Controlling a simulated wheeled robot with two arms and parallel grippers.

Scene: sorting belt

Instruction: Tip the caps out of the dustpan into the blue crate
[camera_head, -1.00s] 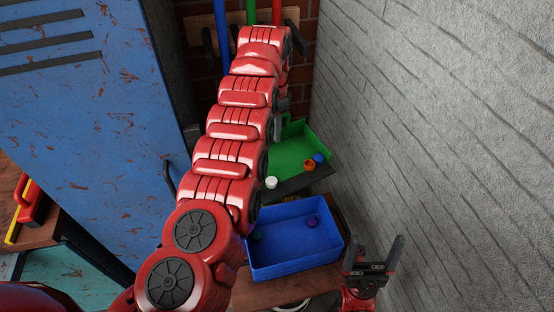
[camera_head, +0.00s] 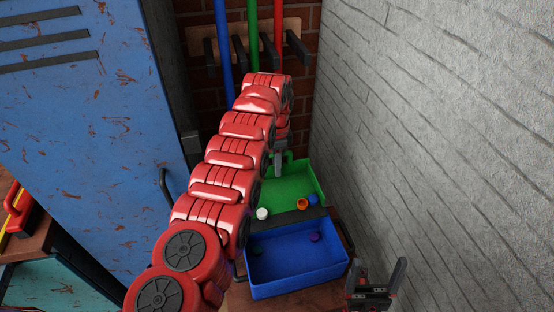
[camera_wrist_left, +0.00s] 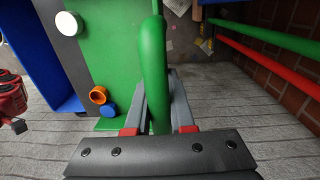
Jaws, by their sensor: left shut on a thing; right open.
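The green dustpan (camera_head: 290,183) has a dark front lip at the back edge of the blue crate (camera_head: 297,284); I cannot tell if they touch. A white cap (camera_head: 262,213), an orange cap (camera_head: 302,204) and a blue cap (camera_head: 312,200) are in the dustpan near the lip. My left gripper (camera_head: 281,160) is shut on the dustpan's green handle (camera_wrist_left: 153,70), clear in the left wrist view. Inside the crate lie a purple cap (camera_head: 314,236) and a dark green cap (camera_head: 257,249). My right gripper (camera_head: 377,284) is open and empty, right of the crate.
A grey wall (camera_head: 440,150) stands close on the right. A blue locker (camera_head: 85,140) stands on the left. Behind, blue, green and red poles hang at a hook board (camera_head: 285,45) on brick. My left arm covers part of the crate's left side.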

